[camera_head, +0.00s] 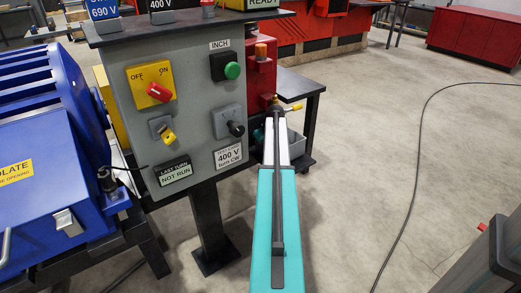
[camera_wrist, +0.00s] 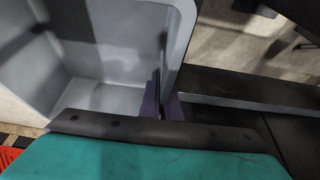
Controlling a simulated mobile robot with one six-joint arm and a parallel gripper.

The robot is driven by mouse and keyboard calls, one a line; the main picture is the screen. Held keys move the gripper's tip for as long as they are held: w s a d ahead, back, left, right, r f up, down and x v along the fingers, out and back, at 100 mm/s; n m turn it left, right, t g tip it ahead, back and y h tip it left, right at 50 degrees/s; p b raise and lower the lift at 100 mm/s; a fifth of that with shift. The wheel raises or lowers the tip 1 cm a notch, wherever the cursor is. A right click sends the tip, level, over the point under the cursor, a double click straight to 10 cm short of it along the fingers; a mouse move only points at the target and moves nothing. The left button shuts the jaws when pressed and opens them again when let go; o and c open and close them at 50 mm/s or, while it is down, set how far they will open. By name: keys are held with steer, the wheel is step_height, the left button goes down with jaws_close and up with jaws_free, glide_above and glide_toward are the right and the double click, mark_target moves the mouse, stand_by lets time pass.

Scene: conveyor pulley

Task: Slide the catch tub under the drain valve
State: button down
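The catch tub (camera_wrist: 110,40) is a light grey open box, seen from above in the wrist view, and looks empty. In the head view a grey part of it (camera_head: 296,143) shows low on the black stand, partly hidden by my arm. My gripper (camera_wrist: 162,103) has its dark fingers close together on either side of the tub's right wall, one inside and one outside, and looks shut on it. The drain valve, with a yellow handle (camera_head: 292,107), sticks out of the red housing (camera_head: 262,80) above the tub. I cannot tell whether the tub is directly under it.
The grey control panel (camera_head: 190,95) stands close to the left of my arm. The black stand (camera_head: 312,85) has a top and a lower shelf. A blue machine (camera_head: 50,150) is at far left.

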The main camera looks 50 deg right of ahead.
steer(key=shift+w, duration=0.45)
steer(key=shift+w+r, duration=0.1)
steer(key=shift+w, duration=0.2)
steer(key=shift+w+d+p, duration=0.1)
steer(key=shift+w+p, duration=0.25)
steer(key=shift+w, duration=0.15)
